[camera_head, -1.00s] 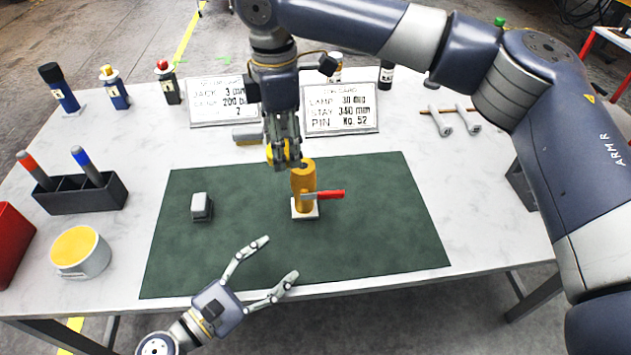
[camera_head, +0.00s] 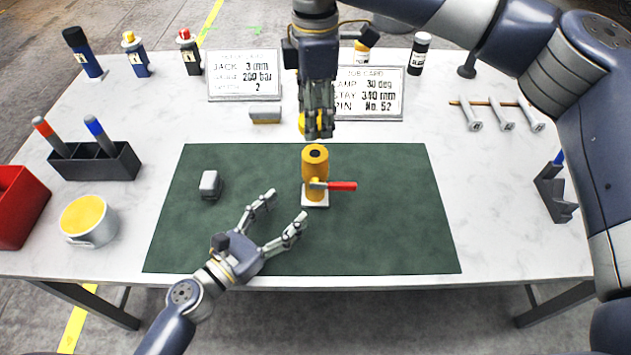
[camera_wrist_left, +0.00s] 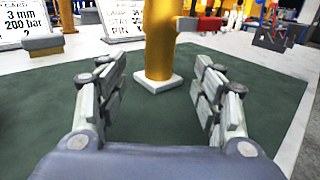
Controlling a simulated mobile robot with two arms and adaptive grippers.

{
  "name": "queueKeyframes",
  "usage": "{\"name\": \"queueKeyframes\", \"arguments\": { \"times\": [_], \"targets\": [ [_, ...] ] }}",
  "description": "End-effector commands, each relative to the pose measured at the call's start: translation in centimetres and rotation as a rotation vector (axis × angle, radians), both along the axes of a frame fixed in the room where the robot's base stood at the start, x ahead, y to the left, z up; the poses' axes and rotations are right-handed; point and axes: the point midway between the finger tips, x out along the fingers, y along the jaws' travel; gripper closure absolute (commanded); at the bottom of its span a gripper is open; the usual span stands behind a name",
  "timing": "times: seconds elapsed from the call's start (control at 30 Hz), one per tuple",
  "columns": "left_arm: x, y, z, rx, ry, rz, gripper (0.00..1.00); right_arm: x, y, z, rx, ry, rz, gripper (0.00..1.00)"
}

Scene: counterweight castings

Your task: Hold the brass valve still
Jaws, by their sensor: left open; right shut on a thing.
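The brass valve (camera_head: 314,166) stands upright on a small white square base (camera_head: 316,203) on the green mat (camera_head: 390,230). Its red lever (camera_head: 342,186) points right. My left gripper (camera_head: 286,208) is open, low over the mat at the valve's near left, apart from it. In the left wrist view the valve's lower body (camera_wrist_left: 160,40) stands beyond and between the open fingertips (camera_wrist_left: 162,75); its top is out of frame. My right gripper (camera_head: 318,125) points down just above or behind the valve, shut on a yellow thing (camera_head: 302,122) partly hidden by its fingers.
A small grey block (camera_head: 210,184) lies on the mat's left. A black pen holder (camera_head: 95,162), yellow-topped tub (camera_head: 89,219) and red bin (camera_head: 20,205) stand left. Bottles (camera_head: 136,54) and two cards (camera_head: 244,76) stand at the back. The mat's right side is clear.

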Motion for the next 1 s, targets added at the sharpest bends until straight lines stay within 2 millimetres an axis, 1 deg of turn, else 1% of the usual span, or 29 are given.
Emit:
{"name": "queueKeyframes", "arguments": {
  "times": [0.03, 0.3, 0.5, 0.7, 1.0],
  "targets": [
    [0.8, -0.5, 0.2, 0.0, -0.004, -0.001, 0.39, 0.0, 0.0, 0.0, 0.0, 0.0, 0.0, 0.6],
    [4.6, -3.8, 0.2, 0.001, -0.005, 0.0, 0.39, 0.0, 0.0, 0.0, 0.0, 0.0, 0.0, 0.6],
    [6.8, -5.7, 0.1, 0.0, -0.003, -0.001, 0.39, 0.0, 0.0, 0.0, 0.0, 0.0, 0.0, 0.6],
    [7.9, -6.6, 0.0, 0.001, -0.001, 0.0, 0.39, 0.0, 0.0, 0.0, 0.0, 0.0, 0.0, 0.6],
    [8.0, -6.7, 0.0, 0.001, -0.001, 0.0, 0.39, 0.0, 0.0, 0.0, 0.0, 0.0, 0.0, 0.6]
  ]
}}
